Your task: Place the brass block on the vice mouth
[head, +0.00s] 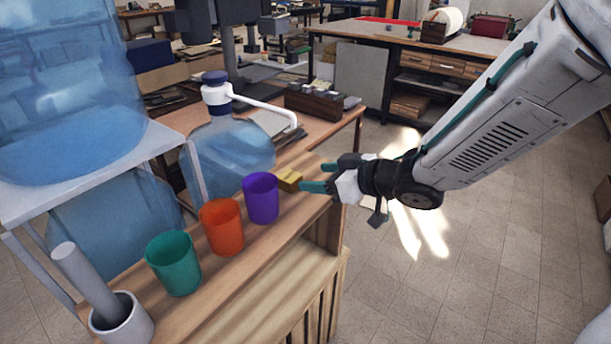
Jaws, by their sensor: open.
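A small yellow brass block (289,180) lies on the wooden table (240,262), just right of the purple cup. My gripper (316,177) is at the table's right edge, close to the block on its right side. Its two teal fingers are spread apart and nothing shows between them. I cannot tell whether a fingertip touches the block. I cannot make out a vice mouth for certain in this view.
A purple cup (261,198), an orange cup (221,227) and a green cup (174,263) stand in a row left of the block. Behind are a water jug with a pump (228,155) and a dark wooden box (315,104). Open floor (480,240) lies to the right.

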